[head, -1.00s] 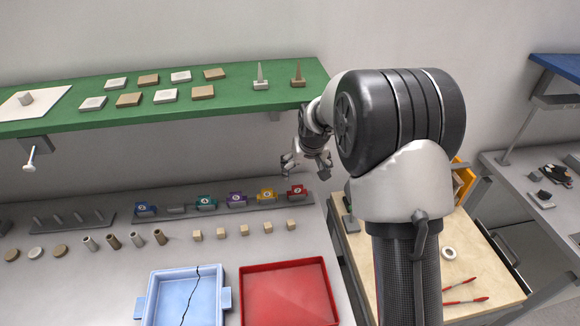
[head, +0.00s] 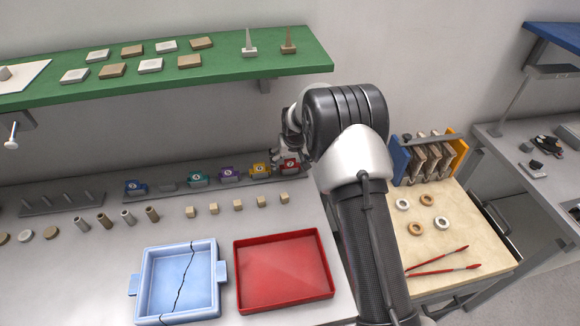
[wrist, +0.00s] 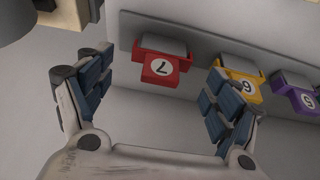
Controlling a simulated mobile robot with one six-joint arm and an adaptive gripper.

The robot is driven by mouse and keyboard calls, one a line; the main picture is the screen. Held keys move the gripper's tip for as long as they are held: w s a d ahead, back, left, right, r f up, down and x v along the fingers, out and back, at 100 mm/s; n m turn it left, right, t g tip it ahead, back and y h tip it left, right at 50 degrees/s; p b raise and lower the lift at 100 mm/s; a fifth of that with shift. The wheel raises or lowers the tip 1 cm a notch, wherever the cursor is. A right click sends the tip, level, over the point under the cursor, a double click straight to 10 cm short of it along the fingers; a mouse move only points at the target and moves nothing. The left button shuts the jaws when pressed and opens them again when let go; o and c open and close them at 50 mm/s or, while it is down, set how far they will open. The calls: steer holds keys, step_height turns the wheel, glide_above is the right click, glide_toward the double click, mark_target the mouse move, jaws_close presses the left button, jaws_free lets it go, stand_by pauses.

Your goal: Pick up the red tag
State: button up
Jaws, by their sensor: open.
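The red tag (head: 291,166) is at the right end of a row of coloured tags on a grey rack in the head view. In the wrist view the red tag (wrist: 161,68), marked 7, sits on the rack between my open fingers, beyond their tips. My gripper (wrist: 148,92) is open and empty. In the head view my gripper (head: 280,150) is partly hidden by my arm, close to the red tag. It is apart from the tag in the wrist view.
A yellow tag (wrist: 240,82) stands beside the red one, near one finger, with a purple tag (wrist: 296,95) beyond. The green shelf (head: 220,82) overhangs the rack. Small beige blocks (head: 238,205), a blue tray (head: 137,285) and a red tray (head: 285,272) lie in front.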

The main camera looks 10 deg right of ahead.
steer(key=shift+x, duration=1.15)
steer(key=c, duration=1)
